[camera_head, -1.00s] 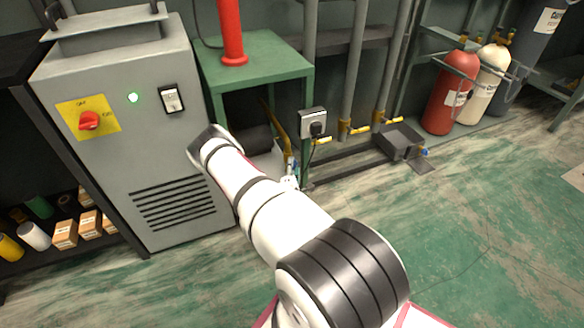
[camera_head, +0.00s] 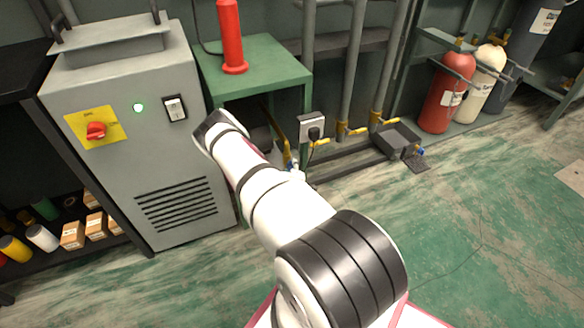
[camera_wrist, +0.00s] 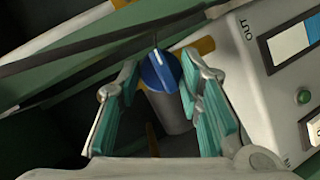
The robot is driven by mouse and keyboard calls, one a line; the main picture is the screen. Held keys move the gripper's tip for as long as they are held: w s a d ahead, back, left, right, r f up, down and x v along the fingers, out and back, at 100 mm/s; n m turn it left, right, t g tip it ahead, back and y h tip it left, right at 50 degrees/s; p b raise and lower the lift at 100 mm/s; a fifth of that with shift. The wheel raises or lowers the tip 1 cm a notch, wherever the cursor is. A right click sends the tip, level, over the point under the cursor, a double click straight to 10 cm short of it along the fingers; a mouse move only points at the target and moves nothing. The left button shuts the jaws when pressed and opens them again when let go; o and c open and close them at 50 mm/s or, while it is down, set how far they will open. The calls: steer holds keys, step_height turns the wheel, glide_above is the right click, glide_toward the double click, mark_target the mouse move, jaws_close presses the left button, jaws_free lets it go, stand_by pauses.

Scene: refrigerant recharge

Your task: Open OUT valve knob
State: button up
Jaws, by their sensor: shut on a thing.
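A blue knob (camera_wrist: 160,72) with a white pointer line sits on a grey cylindrical body (camera_wrist: 170,110) in the wrist view. The word OUT (camera_wrist: 246,29) is printed on the pale panel (camera_wrist: 245,75) to its right. My gripper (camera_wrist: 161,64), with teal finger pads, has one finger on each side of the blue knob and is shut on it. The knob's pointer line runs roughly up the picture. In the head view my white arm reaches toward the green table; my gripper and the knob are hidden behind it.
A grey cabinet (camera_head: 140,160) with a red switch (camera_head: 96,131) stands left of my arm. A green table (camera_head: 265,65) carries a red cylinder (camera_head: 231,40). Pipes with yellow valves and gas bottles (camera_head: 448,95) line the back. Green floor (camera_head: 480,230) is open at right.

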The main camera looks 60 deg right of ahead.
stand_by(0.5)
steer(key=o, duration=1.1)
steer(key=shift+o, duration=0.2)
steer(key=v, duration=1.2)
